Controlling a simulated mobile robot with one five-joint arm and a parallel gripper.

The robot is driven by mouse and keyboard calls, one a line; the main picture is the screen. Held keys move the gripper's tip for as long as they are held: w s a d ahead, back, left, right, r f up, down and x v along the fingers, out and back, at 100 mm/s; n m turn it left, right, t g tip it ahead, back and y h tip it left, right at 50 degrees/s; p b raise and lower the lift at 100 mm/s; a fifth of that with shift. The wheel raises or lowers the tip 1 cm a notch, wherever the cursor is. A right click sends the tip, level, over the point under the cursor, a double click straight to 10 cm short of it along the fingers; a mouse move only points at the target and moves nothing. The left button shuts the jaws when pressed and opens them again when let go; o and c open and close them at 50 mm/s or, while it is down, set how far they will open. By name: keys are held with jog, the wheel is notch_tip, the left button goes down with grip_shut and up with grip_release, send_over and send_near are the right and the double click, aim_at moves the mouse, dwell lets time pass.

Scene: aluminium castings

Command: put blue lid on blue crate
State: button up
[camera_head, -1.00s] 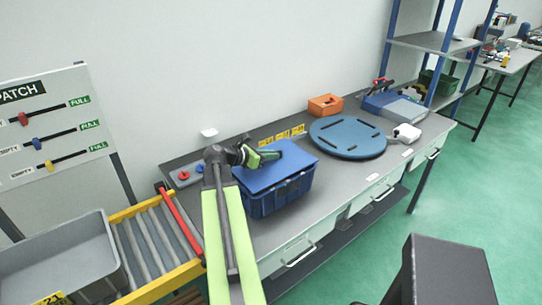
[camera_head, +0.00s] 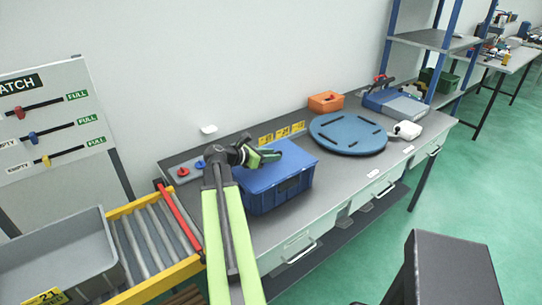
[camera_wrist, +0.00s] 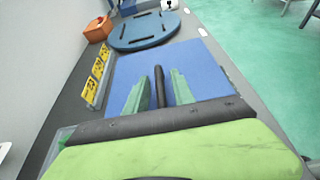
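The blue lid (camera_head: 285,168) is a flat blue plate lying on the blue crate (camera_head: 279,194), and its edges look level with the crate's rim in the head view. The crate stands on the grey workbench. My gripper (camera_head: 262,157) is over the lid's left half. In the wrist view my gripper (camera_wrist: 159,88) has its two pale green fingers standing apart, one on each side of a dark upright bar (camera_wrist: 160,82) at the middle of the lid (camera_wrist: 205,75). A narrow gap shows beside the bar. The crate's inside is hidden.
A round blue board (camera_head: 347,134) lies to the right of the crate. An orange bin (camera_head: 326,102) stands behind it. A roller conveyor with a red bar (camera_head: 178,217) and a grey tote (camera_head: 62,255) are at the left.

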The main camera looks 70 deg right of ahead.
jog(key=shift+o, duration=0.3)
jog(key=p+v, duration=0.6)
jog(key=v, duration=1.1)
jog(key=shift+r+p, duration=0.2)
jog(key=shift+p, duration=0.15)
jog(key=shift+w+a, duration=0.1)
